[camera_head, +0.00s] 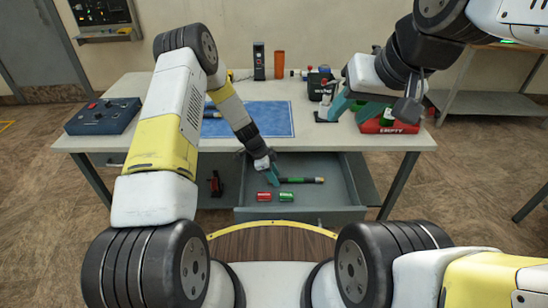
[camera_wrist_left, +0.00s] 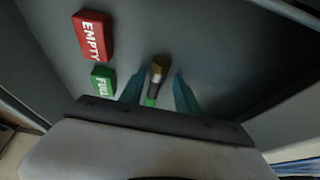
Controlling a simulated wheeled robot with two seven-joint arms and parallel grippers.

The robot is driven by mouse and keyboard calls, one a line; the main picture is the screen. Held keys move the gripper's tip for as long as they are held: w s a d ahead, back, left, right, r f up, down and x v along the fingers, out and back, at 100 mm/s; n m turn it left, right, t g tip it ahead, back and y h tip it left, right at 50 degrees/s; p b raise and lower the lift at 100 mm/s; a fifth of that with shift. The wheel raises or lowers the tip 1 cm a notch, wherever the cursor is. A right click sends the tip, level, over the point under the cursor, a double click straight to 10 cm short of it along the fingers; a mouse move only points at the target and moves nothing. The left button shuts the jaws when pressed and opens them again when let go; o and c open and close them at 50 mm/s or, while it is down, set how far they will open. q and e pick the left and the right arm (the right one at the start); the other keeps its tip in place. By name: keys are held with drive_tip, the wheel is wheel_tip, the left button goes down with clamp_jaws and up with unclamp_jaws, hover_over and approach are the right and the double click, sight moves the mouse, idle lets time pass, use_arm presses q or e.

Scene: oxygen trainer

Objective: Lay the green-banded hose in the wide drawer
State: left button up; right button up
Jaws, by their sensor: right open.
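The green-banded hose (camera_head: 305,180), a short dark piece with a brass end, lies in the open wide drawer (camera_head: 345,208). In the left wrist view the hose (camera_wrist_left: 156,80) runs between the two teal fingers of my left gripper (camera_wrist_left: 160,92), with a gap showing on each side. In the head view my left gripper (camera_head: 272,176) is low in the drawer at the hose's left end. It is open, and its body hides part of the hose. My right gripper (camera_head: 350,108) is open above the table's right side.
A red EMPTY block (camera_head: 264,196) and a green FULL block (camera_head: 286,197) lie in the drawer in front of the hose. A blue mat (camera_head: 270,118), a blue control box (camera_head: 102,115) and a red EMPTY bin (camera_head: 392,124) are on the table. The drawer's right part is clear.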

use_arm(q)
drive_tip(key=shift+s+a+f, duration=0.15)
drive_tip(key=shift+s+f, duration=0.4)
drive_tip(key=shift+f, duration=0.1)
drive_tip(key=s+a+r+n+t, duration=0.1)
drive_tip(key=s+a+r+n, duration=0.15)
drive_tip(key=r, duration=0.95)
drive_tip(key=s+a+r+n+t+y, duration=0.1)
drive_tip(key=s+a+r+n, duration=0.2)
drive_tip(key=r, duration=0.9)
drive_tip(key=s+a+r+n, duration=0.2)
drive_tip(key=a+r, duration=0.2)
drive_tip(key=r, duration=0.8)
drive_tip(key=s+a+r+n+t, duration=0.1)
drive_tip(key=s+r+n, duration=0.2)
drive_tip(key=s, duration=0.3)
drive_tip(key=s+a+r+n+t+y, duration=0.1)
drive_tip(key=s+a+r+n, duration=0.1)
drive_tip(key=s, duration=0.5)
drive_tip(key=s+a+r+n+t, duration=0.1)
drive_tip(key=s+a+r+n, duration=0.1)
drive_tip(key=s+r+n, duration=0.3)
drive_tip(key=shift+s+r+t, duration=0.4)
drive_tip(key=shift+s+r, duration=0.1)
drive_tip(key=shift+s, duration=0.4)
